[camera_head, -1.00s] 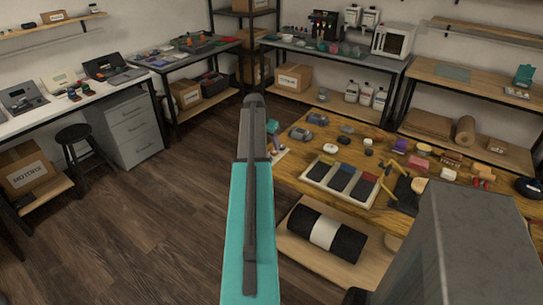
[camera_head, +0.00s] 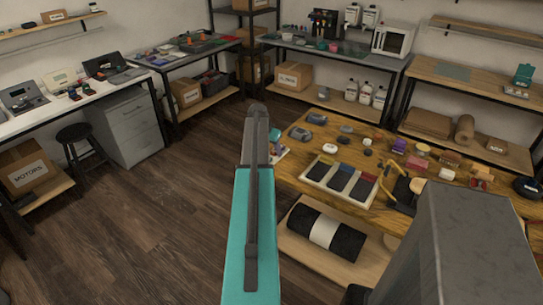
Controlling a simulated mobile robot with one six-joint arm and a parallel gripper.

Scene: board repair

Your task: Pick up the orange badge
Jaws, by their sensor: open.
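I cannot single out the orange badge in the camera_head view. Several small coloured items lie on the wooden table (camera_head: 300,172), too small to identify. My teal and grey arm rises through the middle of the view and hides part of the table's left end. My gripper's fingers do not show.
A pale tray (camera_head: 313,178) with dark, coloured-edged panels lies on the table. A black roll (camera_head: 325,232) with a white band lies on the shelf below. A black stool (camera_head: 83,150) and grey drawers (camera_head: 128,130) stand at left. The wooden floor (camera_head: 165,215) is clear.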

